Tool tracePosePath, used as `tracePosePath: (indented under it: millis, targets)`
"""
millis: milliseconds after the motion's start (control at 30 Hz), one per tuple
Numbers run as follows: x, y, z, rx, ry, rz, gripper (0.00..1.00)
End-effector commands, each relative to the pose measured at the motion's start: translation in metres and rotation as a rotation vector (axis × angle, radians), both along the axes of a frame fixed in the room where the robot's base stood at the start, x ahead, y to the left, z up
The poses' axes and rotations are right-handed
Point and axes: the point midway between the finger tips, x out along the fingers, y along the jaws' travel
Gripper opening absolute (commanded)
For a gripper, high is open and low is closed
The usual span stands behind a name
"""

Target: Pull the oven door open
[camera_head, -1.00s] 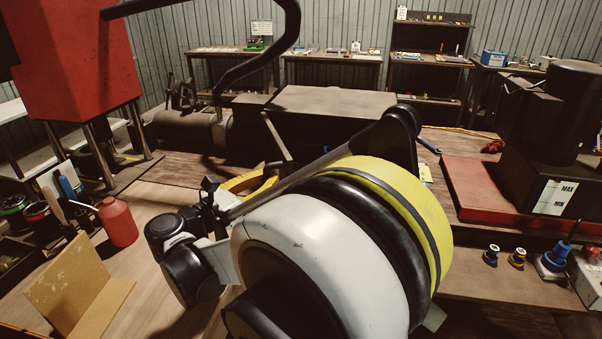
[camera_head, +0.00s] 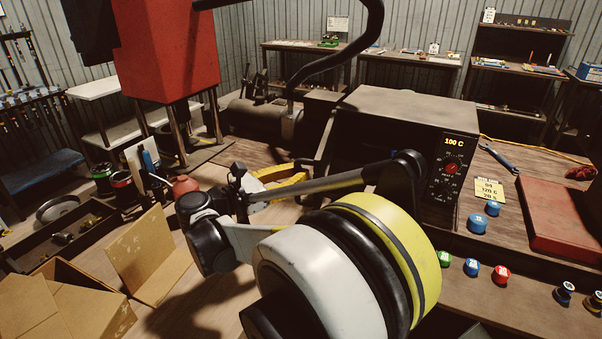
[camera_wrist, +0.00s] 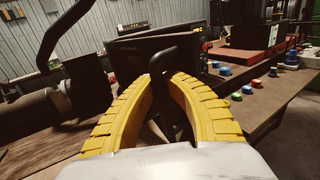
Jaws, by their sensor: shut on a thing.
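The oven (camera_head: 405,108) is a dark box on the wooden bench, with a lit 100 C display and a red knob. A thin panel edge (camera_head: 326,132) slants at its left side and looks like the door, but I cannot tell how far it stands open. My gripper (camera_head: 283,173) has yellow fingers beside that edge, partly behind my arm. In the wrist view, my gripper (camera_wrist: 166,84) is shut on the dark bent handle (camera_wrist: 160,75), one finger on each side. The oven (camera_wrist: 150,50) shows just beyond it there.
A red press (camera_head: 168,50) stands at the left. Coloured caps (camera_head: 472,267) and a yellow note (camera_head: 489,190) lie at the right, near a red base (camera_head: 565,215). An open cardboard box (camera_head: 75,300) and a parts tray (camera_head: 60,237) sit at lower left.

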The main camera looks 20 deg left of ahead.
Motion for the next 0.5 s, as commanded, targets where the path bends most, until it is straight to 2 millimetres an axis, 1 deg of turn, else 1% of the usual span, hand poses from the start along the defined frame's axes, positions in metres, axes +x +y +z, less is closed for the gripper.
tracePosePath:
  millis: [67, 100, 167, 500]
  targets:
    - [-0.0021, 0.0009, -0.0020, 0.002, 0.003, 0.000, 0.00]
    - [-0.0021, 0.0009, -0.0020, 0.002, 0.003, 0.001, 0.18]
    - [-0.0019, 0.0010, -0.0018, 0.002, 0.003, 0.001, 0.36]
    - [-0.0029, 0.0020, -0.0007, 0.001, 0.001, 0.001, 0.36]
